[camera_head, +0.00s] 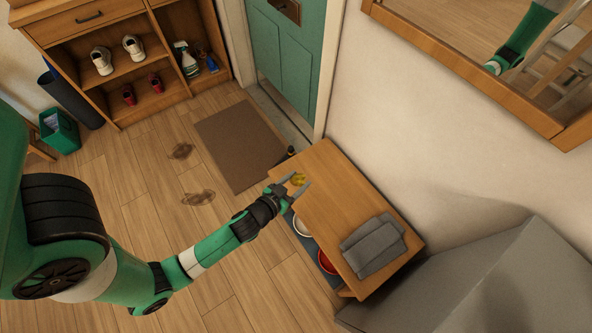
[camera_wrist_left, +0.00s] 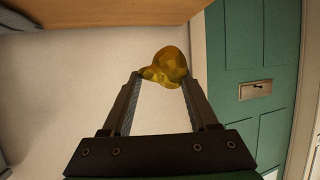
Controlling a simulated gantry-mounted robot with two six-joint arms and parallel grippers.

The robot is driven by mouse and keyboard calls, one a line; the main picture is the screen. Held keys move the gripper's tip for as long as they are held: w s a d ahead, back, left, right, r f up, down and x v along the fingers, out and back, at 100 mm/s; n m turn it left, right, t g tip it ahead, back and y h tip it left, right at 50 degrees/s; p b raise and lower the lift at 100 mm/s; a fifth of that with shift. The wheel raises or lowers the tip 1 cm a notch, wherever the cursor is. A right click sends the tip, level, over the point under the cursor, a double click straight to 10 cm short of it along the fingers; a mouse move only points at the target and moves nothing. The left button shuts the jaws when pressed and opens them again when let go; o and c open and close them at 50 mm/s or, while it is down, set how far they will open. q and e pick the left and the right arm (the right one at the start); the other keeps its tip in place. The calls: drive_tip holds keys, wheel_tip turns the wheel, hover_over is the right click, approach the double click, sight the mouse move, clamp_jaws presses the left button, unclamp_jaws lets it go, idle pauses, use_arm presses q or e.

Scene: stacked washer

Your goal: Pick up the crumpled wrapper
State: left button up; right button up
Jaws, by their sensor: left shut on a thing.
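The crumpled wrapper (camera_head: 298,179) is small, yellow-gold and shiny. In the head view it shows at the tips of my left gripper (camera_head: 295,186), over the far left end of the wooden bench (camera_head: 335,193). In the left wrist view the wrapper (camera_wrist_left: 169,66) sits between the fingertips of my left gripper (camera_wrist_left: 162,80), which is shut on it. The wrapper sticks out past the tips, with the pale wall and green door behind it. My right gripper is not in view.
A folded grey cloth (camera_head: 373,245) lies on the bench's near end. Bowls, one red (camera_head: 327,262), stand on a mat beside the bench. A brown doormat (camera_head: 240,143) lies before the green door (camera_head: 287,55). Dark stains (camera_head: 198,198) mark the open floor. A green bin (camera_head: 60,132) stands left.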

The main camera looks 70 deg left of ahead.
use_arm(q)
drive_tip(key=s+d+r, duration=0.2)
drive_tip(key=d+r, duration=0.1)
drive_tip(key=d, duration=0.3)
drive_tip(key=shift+d, duration=0.2)
